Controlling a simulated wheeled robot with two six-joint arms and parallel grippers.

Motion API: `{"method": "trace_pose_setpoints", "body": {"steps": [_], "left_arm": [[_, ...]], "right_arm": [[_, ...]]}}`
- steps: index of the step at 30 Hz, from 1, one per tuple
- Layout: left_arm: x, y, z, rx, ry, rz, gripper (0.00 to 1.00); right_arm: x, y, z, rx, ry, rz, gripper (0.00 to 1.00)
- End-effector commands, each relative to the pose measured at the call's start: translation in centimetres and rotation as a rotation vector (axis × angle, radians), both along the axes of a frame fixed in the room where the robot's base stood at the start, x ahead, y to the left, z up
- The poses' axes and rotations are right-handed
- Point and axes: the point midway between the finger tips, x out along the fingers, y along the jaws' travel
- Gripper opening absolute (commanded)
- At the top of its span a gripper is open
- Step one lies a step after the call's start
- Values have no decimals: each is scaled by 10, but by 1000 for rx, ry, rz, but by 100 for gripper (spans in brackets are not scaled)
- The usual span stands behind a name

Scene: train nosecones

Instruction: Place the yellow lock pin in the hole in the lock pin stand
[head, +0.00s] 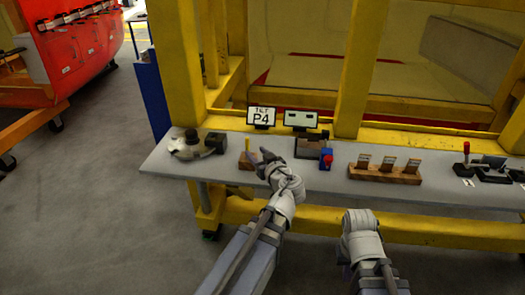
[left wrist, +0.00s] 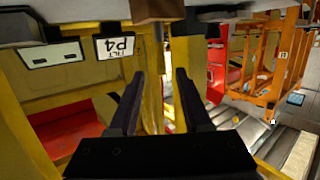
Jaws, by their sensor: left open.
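A small wooden block (head: 246,161), which looks like the lock pin stand, sits on the grey shelf. A small yellow upright piece (head: 247,144), apparently the lock pin, shows at its top; I cannot tell how deep it sits in the hole. My left gripper (head: 264,160) is just right of the block. In the left wrist view its two dark fingers (left wrist: 162,78) are apart with nothing between them, and a brown wooden block (left wrist: 158,10) shows at the top edge. My right gripper (head: 359,220) is low in front of the shelf; its fingers are not clear.
The shelf (head: 337,181) also carries a round grey device (head: 188,146) at left, a blue-and-red device (head: 326,158), a wooden rack (head: 384,169) and levers (head: 466,162) at right. The P4 sign (head: 261,116) stands behind. A yellow frame (head: 358,70) rises behind the shelf.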

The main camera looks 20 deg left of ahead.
Motion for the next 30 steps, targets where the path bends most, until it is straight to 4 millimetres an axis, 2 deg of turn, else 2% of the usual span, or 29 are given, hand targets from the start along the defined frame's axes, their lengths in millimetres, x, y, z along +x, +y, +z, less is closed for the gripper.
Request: {"method": "trace_pose_setpoints", "body": {"steps": [10, 14, 17, 20, 24, 27, 30], "left_arm": [[-4, 1, 0, -1, 6, 0, 49], [-14, -10, -20, -28, 119, 5, 49], [-34, -33, -56, -73, 336, -18, 49], [-62, -68, -97, -129, 609, -101, 49], [-109, -129, -142, -202, 982, -319, 49], [-142, -171, -162, -240, 1200, -516, 49], [-170, -202, -170, -264, 1346, -691, 49]], "right_arm": [[0, 0, 2, 0, 0, 0, 0], [0, 0, 2, 0, 0, 0, 0], [0, 0, 2, 0, 0, 0, 0], [0, 0, 2, 0, 0, 0, 0], [0, 0, 2, 0, 0, 0, 0], [0, 0, 2, 0, 0, 0, 0], [0, 0, 2, 0, 0, 0, 0]]}}
